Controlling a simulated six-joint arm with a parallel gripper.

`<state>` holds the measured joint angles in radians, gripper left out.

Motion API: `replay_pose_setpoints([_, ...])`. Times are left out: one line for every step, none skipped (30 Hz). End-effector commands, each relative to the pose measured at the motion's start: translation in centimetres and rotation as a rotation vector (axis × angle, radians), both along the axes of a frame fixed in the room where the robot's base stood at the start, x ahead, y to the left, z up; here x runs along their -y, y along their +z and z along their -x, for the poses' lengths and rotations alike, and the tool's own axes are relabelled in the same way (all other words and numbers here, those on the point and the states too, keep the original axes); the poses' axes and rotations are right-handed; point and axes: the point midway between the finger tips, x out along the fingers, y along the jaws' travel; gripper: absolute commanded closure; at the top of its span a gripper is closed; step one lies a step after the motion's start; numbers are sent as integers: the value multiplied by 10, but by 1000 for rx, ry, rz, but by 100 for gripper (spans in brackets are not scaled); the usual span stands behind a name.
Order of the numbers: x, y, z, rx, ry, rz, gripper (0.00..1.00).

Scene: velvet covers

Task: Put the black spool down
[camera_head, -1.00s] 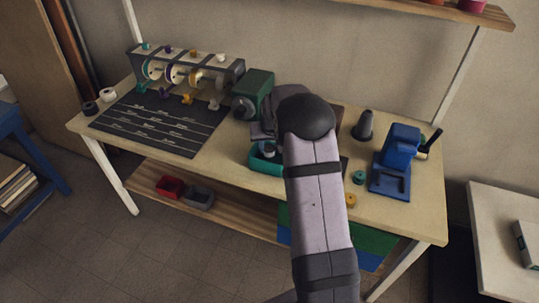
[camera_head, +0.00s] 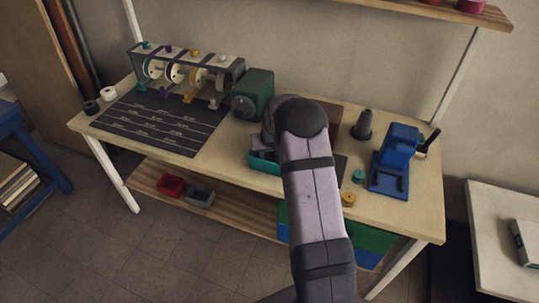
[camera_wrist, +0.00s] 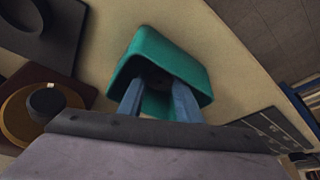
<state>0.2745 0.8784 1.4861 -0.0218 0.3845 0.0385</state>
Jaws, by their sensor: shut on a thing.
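My gripper (camera_wrist: 157,98) points into a teal tray (camera_wrist: 192,62) in the wrist view. Its two blue fingers are apart and closed on a dark thing (camera_wrist: 157,79) between them, which I take for the black spool. It is shaded and mostly hidden, and I cannot tell whether it touches the tray floor. In the head view the teal tray (camera_head: 261,166) shows beside my arm, which hides the gripper and the held thing.
Another black roll (camera_head: 91,107) and a white roll (camera_head: 108,94) lie at the table's left end, by a dark lined mat (camera_head: 150,128). A green machine (camera_head: 256,90) stands behind the tray. A blue press (camera_head: 397,160) and dark cone (camera_head: 363,125) stand right.

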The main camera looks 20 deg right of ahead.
Motion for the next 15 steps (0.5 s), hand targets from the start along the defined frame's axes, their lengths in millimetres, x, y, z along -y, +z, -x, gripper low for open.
replay_pose_setpoints([0,-2,0,0,0,0,92])
replay_pose_setpoints([0,-3,0,0,0,0,92])
replay_pose_setpoints([0,-4,0,0,0,0,92])
replay_pose_setpoints([0,-3,0,0,0,0,61])
replay_pose_setpoints([0,-3,0,0,0,0,61])
replay_pose_setpoints([0,-3,0,0,0,0,61])
replay_pose_setpoints([0,-3,0,0,0,0,61])
replay_pose_setpoints([0,-3,0,0,0,0,61])
replay_pose_setpoints([0,-3,0,0,0,0,61])
replay_pose_setpoints([0,-3,0,0,0,0,61])
replay_pose_setpoints([0,-3,0,0,0,0,61])
replay_pose_setpoints([0,-2,0,0,0,0,61])
replay_pose_setpoints([0,-2,0,0,0,0,61])
replay_pose_setpoints([0,-2,0,0,0,0,61])
replay_pose_setpoints([0,0,0,0,0,0,61])
